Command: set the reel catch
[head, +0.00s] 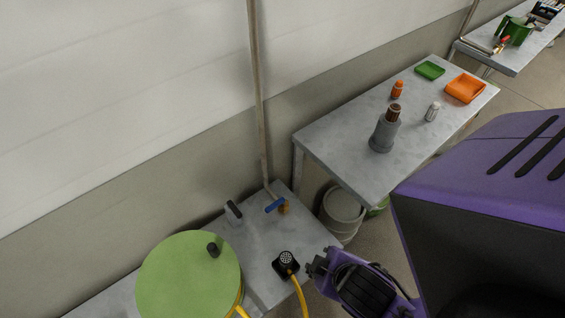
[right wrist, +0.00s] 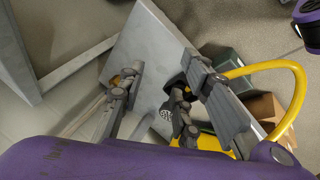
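A green round reel (head: 188,280) with a dark knob (head: 213,250) sits at the lower left in the head view. A grey-and-black lever piece (head: 233,211) and a blue handle with an orange end (head: 276,206) are on the low table behind it. I cannot tell which part is the catch. A black perforated nozzle (head: 287,262) on a yellow hose (head: 300,296) lies near the table's front edge. My right gripper (head: 322,267) is just right of the nozzle. In the right wrist view its fingers (right wrist: 155,98) are apart with nothing between them. My left gripper is not in view.
A grey table (head: 345,140) stands behind, with a grey stand (head: 384,133), small bottles (head: 397,90), and green (head: 430,70) and orange trays (head: 465,88). A bucket (head: 342,212) stands below it. A pole leans on the wall. The low table's middle is mostly clear.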

